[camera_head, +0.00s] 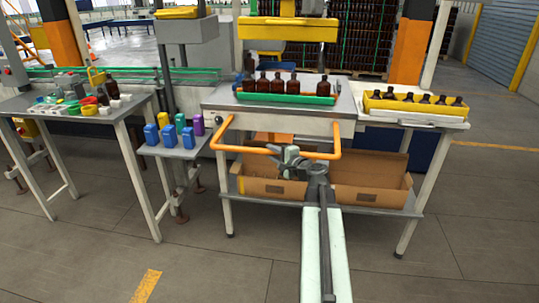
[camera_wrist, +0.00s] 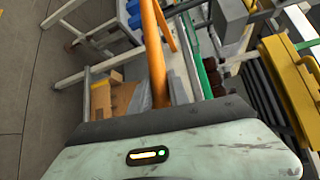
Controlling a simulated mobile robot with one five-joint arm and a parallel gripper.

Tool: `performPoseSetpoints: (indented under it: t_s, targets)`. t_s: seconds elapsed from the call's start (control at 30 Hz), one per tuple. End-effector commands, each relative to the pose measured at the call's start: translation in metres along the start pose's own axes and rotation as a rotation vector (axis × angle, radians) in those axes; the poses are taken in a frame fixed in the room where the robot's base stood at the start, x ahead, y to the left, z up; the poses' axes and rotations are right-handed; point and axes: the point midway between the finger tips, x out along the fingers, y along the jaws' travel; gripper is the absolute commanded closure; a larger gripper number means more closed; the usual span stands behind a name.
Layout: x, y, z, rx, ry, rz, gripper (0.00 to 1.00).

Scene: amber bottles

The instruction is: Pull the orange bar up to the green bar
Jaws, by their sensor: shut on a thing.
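The orange bar (camera_head: 240,149) is a U-shaped rail at the front of the middle workbench, its two arms running back to the bench. It also shows in the wrist view (camera_wrist: 156,60), running down to the gripper. My gripper (camera_head: 288,153) is shut on its front stretch; the fingertips are small in the head view and mostly hidden in the wrist view. The green bar (camera_head: 285,99) lies across the bench top in front of several amber bottles (camera_head: 278,86), farther back than the orange bar. A green strip (camera_wrist: 194,50) also shows in the wrist view.
Open cardboard boxes (camera_head: 365,197) stand on the shelf below the bench. A side table (camera_head: 172,153) at left holds blue, green and purple bottles. A yellow machine head (camera_head: 275,47) hangs above the bench.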

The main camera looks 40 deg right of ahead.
Motion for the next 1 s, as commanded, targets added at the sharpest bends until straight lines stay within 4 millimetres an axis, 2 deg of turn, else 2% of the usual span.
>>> performPoseSetpoints:
  t_s: [0.37, 0.4, 0.47, 0.83, 1.0]
  targets:
    - [-0.003, -0.001, -0.006, 0.002, 0.008, -0.001, 1.0]
    - [-0.003, -0.001, -0.007, 0.002, 0.009, -0.001, 0.73]
    - [-0.003, -0.001, -0.007, 0.002, 0.009, -0.001, 0.57]
    - [-0.005, -0.001, -0.007, 0.002, 0.01, -0.001, 0.57]
    - [-0.013, -0.003, -0.005, 0.001, 0.01, -0.001, 0.57]
